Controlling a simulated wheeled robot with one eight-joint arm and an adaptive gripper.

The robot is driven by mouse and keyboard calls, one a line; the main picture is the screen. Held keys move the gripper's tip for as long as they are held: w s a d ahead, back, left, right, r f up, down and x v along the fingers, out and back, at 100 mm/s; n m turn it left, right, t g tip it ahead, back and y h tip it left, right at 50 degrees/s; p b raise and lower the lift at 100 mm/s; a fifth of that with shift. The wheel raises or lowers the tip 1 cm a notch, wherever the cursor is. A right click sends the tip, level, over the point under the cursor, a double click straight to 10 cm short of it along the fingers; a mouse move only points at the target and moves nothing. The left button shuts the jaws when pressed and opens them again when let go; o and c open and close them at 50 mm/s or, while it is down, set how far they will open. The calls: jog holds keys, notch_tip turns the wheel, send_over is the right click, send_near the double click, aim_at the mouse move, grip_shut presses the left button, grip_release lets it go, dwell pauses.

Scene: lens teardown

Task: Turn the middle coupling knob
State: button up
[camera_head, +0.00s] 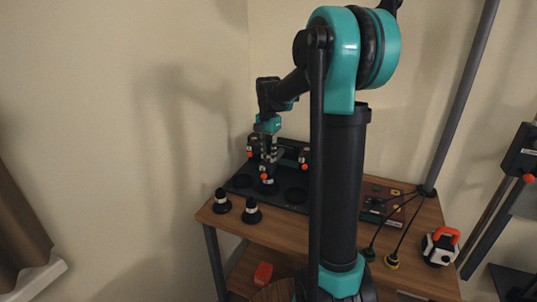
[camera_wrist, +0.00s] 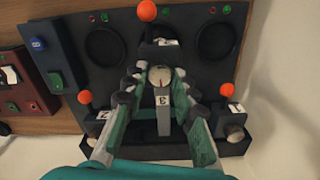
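A round pale dial with a red mark (camera_wrist: 160,76) sits in the middle of the wrist view, above a grey post with a "3" label (camera_wrist: 163,112); I take it for the middle coupling knob. My gripper (camera_wrist: 160,72) has its two fingers apart, one on each side of the dial. The fingertips are close to it; I cannot tell whether they touch it. In the head view my gripper (camera_head: 267,155) points down over the black panel (camera_head: 241,181), and its fingers hide the knob there.
Orange-balled levers (camera_wrist: 147,11), (camera_wrist: 85,97) and (camera_wrist: 227,90) stand around the knob. Two black-and-white lens-like parts (camera_head: 221,204) and (camera_head: 252,213) stand on the wooden table (camera_head: 285,232). A red-brown panel with cables (camera_head: 380,201) and an orange-handled device (camera_head: 440,247) lie to the right.

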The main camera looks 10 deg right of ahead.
aim_at(269, 156)
jog(key=o, duration=0.3)
jog(key=shift+o, duration=0.2)
notch_tip(269, 156, up, 12)
dwell(0.4)
jog(key=s+d+f+n+t, duration=0.1)
jog(key=s+f+n, duration=0.2)
jog(key=s+f, duration=0.5)
jog(key=s+d+f+n+t, duration=0.1)
jog(key=s+f+n, duration=0.2)
jog(key=s+f, duration=0.5)
jog(key=s+d+f+n+t, duration=0.1)
jog(key=s+f+n, duration=0.3)
jog(key=s+f, duration=0.5)
jog(key=shift+s+d+t, duration=0.25)
jog(key=shift+s+t, duration=0.35)
jog(key=shift+s, duration=0.15)
